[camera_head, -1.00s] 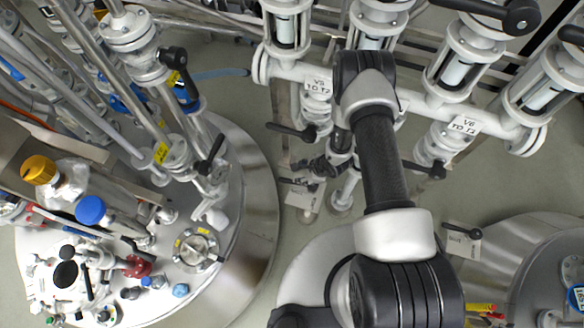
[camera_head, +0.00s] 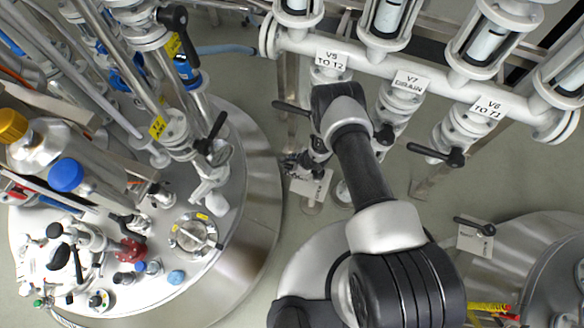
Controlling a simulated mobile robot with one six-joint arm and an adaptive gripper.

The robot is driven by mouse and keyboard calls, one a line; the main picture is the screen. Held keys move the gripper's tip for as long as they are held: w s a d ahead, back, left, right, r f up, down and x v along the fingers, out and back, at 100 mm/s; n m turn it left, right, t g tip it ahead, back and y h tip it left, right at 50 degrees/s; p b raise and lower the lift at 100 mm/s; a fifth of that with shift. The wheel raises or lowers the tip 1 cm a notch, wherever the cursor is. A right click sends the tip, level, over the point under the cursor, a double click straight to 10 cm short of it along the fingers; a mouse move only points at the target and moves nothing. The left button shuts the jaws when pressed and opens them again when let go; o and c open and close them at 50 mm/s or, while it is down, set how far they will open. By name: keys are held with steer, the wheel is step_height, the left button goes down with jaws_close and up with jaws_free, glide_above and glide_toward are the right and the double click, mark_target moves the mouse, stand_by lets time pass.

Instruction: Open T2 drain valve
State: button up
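My gripper (camera_head: 297,163) points down beside a white tagged plate (camera_head: 311,187) low near the floor, between the left tank and the pipe manifold. It covers the spot where a small dark handle showed earlier, and I cannot tell whether it touches that handle. Its fingers are small and dark, so their opening is unclear. A similar black lever (camera_head: 474,226) sits on a white plate (camera_head: 476,238) by the right tank. No readable label marks either as the T2 drain valve. A label V7 DRAIN (camera_head: 408,84) hangs on the manifold, with its black handle (camera_head: 384,133) below.
The label V5 TO T2 (camera_head: 331,59) has a black lever (camera_head: 291,108) close to my arm. The label V6 TO T1 (camera_head: 488,108) has a black lever (camera_head: 437,154). A large steel tank (camera_head: 250,235) fills the left. Grey floor (camera_head: 258,105) is open between tank and manifold.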

steer(key=shift+w+a+f, duration=0.15)
steer(key=shift+f, duration=0.15)
steer(key=shift+c, duration=0.3)
jaws_close()
stand_by(0.4)
